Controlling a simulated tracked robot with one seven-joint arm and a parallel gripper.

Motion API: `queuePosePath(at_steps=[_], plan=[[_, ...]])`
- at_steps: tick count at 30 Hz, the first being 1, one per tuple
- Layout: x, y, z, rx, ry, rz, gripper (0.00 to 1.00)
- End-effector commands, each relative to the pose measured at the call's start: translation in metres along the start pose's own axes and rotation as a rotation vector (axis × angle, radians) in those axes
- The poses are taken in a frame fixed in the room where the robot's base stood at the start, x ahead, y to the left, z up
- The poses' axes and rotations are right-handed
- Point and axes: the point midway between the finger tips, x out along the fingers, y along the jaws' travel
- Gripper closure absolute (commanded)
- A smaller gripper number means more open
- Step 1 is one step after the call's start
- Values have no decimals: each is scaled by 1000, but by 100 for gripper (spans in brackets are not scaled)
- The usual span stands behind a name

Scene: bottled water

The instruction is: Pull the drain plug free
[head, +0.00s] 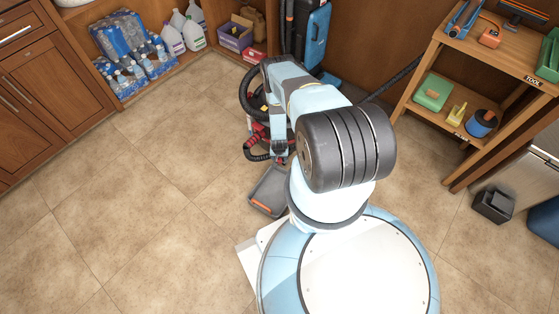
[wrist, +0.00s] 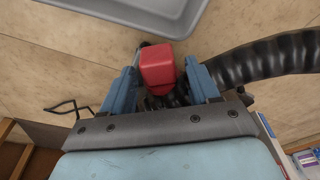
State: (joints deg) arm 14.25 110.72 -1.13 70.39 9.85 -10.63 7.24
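In the wrist view a red, block-shaped piece (wrist: 158,68), which looks like the drain plug, shows between the two blue fingers of my gripper (wrist: 161,84). The fingers stand apart, one on each side of it, with a narrow gap visible on the right. Contact on the left is unclear. Dark parts behind the red piece are mostly hidden. In the head view my arm reaches down to a red and black machine (head: 256,135) with a black hose. My gripper's fingertips and the plug are hard to make out there.
A grey tray (head: 255,201) lies on the floor by the machine, and its rim (wrist: 120,14) shows in the wrist view. A black ribbed hose (wrist: 270,55) runs close on the right. Shelves with bottled water (head: 135,65) and a tool rack (head: 425,122) stand behind. The left floor is clear.

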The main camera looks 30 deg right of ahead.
Motion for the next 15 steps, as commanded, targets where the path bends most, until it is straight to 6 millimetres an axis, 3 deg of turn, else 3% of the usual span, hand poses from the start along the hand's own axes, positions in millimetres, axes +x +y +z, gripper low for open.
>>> queuePosePath(at_steps=[2,15], plan=[[0,0,0,0,0,0,48],[0,0,0,0,0,0,90]])
